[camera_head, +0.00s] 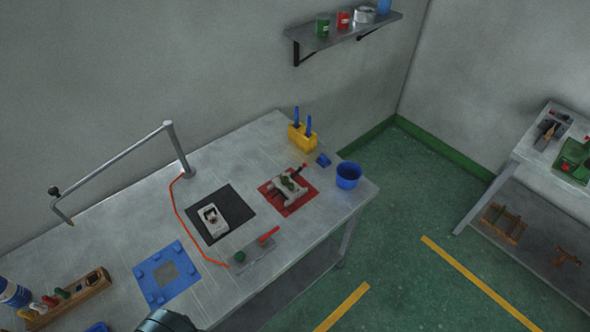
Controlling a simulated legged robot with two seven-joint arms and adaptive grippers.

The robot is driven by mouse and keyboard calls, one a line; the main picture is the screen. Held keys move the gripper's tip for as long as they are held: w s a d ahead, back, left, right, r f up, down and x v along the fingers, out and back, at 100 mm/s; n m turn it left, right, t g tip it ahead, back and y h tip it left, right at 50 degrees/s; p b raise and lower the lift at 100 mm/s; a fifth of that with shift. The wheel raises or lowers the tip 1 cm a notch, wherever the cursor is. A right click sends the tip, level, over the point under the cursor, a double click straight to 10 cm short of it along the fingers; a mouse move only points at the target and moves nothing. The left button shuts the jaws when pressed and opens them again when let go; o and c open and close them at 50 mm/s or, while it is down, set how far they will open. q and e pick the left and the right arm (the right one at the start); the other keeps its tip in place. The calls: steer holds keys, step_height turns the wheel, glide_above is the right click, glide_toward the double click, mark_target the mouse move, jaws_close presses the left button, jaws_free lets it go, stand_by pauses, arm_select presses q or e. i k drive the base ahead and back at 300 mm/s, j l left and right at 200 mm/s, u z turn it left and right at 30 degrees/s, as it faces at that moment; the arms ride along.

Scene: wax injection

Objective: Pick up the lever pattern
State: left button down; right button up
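I cannot tell for certain which object is the lever pattern. A white block with a dark and red detail in its top (211,219) lies on a black mat (238,200) near the table's middle. A light grey piece with dark and green parts (289,187) sits on a red mat (298,204) to its right. A small grey plate (257,254) with a green knob and a red handle lies near the front edge. Neither of my grippers shows; only a dark rounded part of mine appears at the bottom edge.
The grey table (120,219) also holds a blue mat (157,291), a wooden rack (88,287), a yellow holder (301,137) and a blue cup (348,176). A bent metal arm (112,160) rises at the back, and an orange cord (177,213) crosses the tabletop.

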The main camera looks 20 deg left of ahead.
mark_target(285, 179)
steer(key=i+l+u, duration=0.1)
steer(key=u, duration=0.35)
steer(key=l+u, duration=0.15)
steer(key=u, duration=0.35)
steer(key=i, duration=0.05)
